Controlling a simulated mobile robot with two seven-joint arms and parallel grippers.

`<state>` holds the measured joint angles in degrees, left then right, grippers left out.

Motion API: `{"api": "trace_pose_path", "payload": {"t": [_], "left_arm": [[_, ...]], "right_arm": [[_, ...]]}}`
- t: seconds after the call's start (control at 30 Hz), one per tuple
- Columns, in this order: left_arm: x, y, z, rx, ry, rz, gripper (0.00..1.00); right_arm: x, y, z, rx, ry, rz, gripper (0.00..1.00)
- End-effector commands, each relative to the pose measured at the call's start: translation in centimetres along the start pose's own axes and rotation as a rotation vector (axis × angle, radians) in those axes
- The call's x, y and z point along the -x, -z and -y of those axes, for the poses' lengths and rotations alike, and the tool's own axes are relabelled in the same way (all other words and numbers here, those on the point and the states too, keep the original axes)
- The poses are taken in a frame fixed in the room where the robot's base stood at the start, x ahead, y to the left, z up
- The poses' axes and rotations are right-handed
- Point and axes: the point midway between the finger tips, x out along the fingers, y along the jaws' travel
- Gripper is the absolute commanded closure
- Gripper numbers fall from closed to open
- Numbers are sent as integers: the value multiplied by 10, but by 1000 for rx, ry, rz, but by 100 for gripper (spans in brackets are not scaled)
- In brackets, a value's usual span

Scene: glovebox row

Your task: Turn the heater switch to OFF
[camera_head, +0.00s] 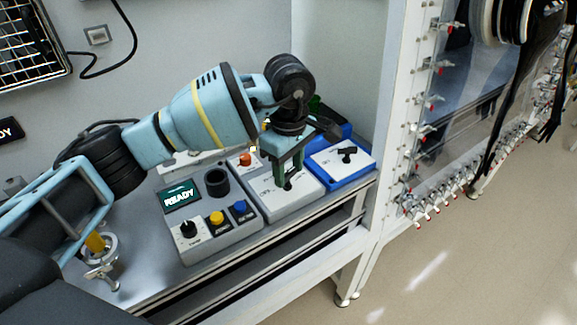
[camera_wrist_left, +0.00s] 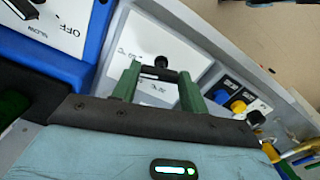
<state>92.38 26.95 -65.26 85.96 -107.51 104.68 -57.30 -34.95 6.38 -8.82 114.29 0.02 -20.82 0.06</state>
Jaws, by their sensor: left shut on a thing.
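A white switch box (camera_head: 285,201) stands on the bench, with a black switch knob on its top panel; in the left wrist view the knob (camera_wrist_left: 160,63) shows between my fingers. The panel (camera_wrist_left: 143,42) has small labels that I cannot read clearly. My left gripper (camera_head: 288,182), with green fingers, points down at this box. It also shows in the left wrist view (camera_wrist_left: 160,74), shut on the black knob with one finger on each side. The head view mostly hides the knob behind the fingers. My right gripper is not in view.
A blue-framed box (camera_head: 340,172) with a black lever (camera_head: 346,154) is close on the right; its panel reads OFF and SLOW in the wrist view. A console (camera_head: 217,243) with a READY display (camera_head: 180,198), knob and buttons stands left. A white post (camera_head: 392,110) rises right.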

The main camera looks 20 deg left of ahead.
Motion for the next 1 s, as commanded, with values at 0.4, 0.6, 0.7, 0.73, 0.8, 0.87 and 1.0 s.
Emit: {"api": "trace_pose_path", "payload": {"t": [0.4,0.6,0.7,0.73,0.8,0.87,1.0], "left_arm": [[4,0,0,282,-1,0,79],[3,0,-1,427,-1,1,79],[3,0,-1,486,-1,1,79],[3,0,-1,502,-1,1,79],[3,0,-1,534,-1,2,79],[2,0,-1,558,-1,2,79],[1,0,-1,594,0,3,79]], "right_arm": [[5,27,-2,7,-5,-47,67],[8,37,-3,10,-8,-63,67],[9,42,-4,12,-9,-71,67],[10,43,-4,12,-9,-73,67],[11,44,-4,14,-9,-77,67],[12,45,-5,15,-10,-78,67],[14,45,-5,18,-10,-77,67]]}}
